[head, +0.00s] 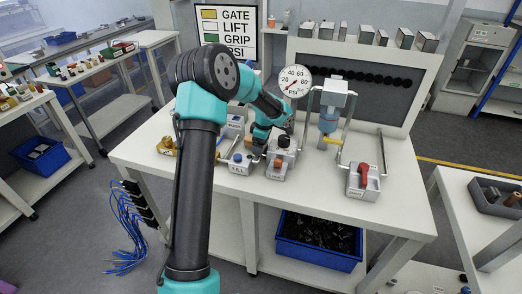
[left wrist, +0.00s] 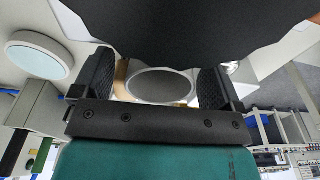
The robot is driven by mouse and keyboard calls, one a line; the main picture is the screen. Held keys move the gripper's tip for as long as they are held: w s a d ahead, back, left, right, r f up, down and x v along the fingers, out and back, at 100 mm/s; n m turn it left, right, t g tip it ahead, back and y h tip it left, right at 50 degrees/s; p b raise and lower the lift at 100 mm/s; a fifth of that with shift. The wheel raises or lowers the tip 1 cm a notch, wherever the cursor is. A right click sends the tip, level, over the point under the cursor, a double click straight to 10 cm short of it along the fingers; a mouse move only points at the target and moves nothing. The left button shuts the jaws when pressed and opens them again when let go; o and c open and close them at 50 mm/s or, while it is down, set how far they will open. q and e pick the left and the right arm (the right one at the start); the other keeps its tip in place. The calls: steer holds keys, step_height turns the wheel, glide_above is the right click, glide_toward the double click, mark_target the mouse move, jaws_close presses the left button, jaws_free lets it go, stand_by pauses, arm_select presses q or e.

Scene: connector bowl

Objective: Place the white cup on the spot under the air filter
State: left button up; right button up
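The air filter (head: 328,121), a blue-tinted bowl under a grey block, stands upright toward the right of the workbench. A small yellowish patch (head: 330,144) shows below it. My left gripper (head: 262,147) is low over the bench, left of the filter, and partly hidden by my arm. In the left wrist view its fingers (left wrist: 157,85) are wide apart. A round grey face (left wrist: 160,87) with a pale rim shows between them; I cannot tell if it is the white cup. I cannot pick out a white cup in the head view. My right gripper is not in view.
A pressure gauge (head: 294,81) stands left of the filter. A block with a red lever (head: 363,177) sits to its right. A lock block (head: 281,160) and a fill block (head: 240,161) are close to my gripper. The bench's front right (head: 395,215) is clear.

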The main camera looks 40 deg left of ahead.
arm_select(q)
steer(key=c, duration=1.1)
steer(key=shift+o, duration=0.2)
steer(key=shift+r, duration=0.1)
step_height(320, 180, up, 10)
stand_by(0.3)
